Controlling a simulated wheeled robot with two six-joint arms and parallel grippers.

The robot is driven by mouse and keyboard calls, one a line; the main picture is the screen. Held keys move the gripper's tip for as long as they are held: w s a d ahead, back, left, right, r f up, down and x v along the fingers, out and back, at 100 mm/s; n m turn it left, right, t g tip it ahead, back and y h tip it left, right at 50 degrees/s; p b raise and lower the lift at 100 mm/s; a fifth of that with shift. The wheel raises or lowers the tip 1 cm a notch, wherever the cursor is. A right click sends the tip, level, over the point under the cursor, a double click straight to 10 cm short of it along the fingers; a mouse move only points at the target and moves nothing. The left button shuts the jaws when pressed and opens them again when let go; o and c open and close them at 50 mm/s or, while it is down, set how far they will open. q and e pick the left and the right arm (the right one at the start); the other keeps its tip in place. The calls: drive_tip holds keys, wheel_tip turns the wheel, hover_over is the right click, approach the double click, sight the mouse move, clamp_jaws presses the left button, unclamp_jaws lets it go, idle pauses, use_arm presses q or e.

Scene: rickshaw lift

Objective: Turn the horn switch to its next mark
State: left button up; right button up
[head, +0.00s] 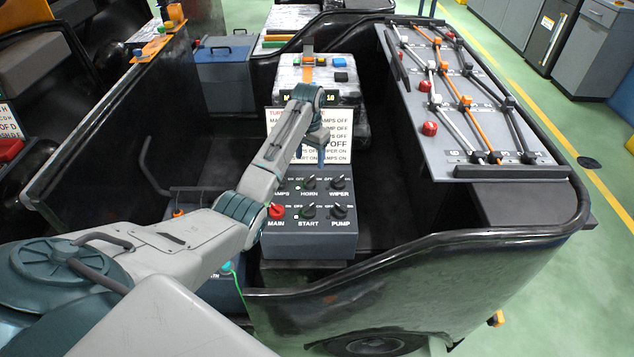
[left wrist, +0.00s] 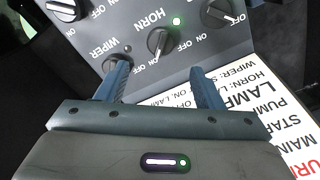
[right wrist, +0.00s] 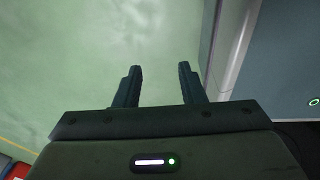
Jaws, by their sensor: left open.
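The horn switch (head: 309,183) is a dark knob in the middle of the upper row on the grey switch box (head: 310,245). In the left wrist view the horn switch (left wrist: 160,42) appears with its label inverted and a green light beside it. My left gripper (head: 312,158) is above the box's back edge. In the left wrist view its fingers (left wrist: 158,68) are open and empty, with the knob beyond and between the tips; they do not appear to touch it. One finger partly covers the wiper switch. My right gripper (right wrist: 160,67) is open and empty over green floor.
A printed instruction card (head: 337,127) stands behind the box, partly hidden by my left arm. The wiper switch (head: 338,182), red main switch (head: 276,211) and start switch (head: 309,211) are close neighbours. A sloping board with rods (head: 480,165) stands to the right.

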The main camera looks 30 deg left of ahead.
sight(310, 178)
use_arm(q)
wheel_tip(310, 178, down, 4)
drive_tip(key=shift+w+d+r, duration=0.1)
drive_tip(key=shift+r, duration=0.15)
wheel_tip(310, 178, down, 5)
drive_tip(key=shift+r+p, duration=0.1)
drive_tip(key=shift+p, duration=0.35)
drive_tip(key=shift+f, duration=0.45)
drive_tip(key=shift+c, duration=0.4)
drive_tip(key=c, duration=0.7)
drive_tip(key=shift+c, duration=1)
use_arm(e)
drive_tip(key=shift+s+d+r, duration=0.15)
drive_tip(key=shift+r, duration=0.45)
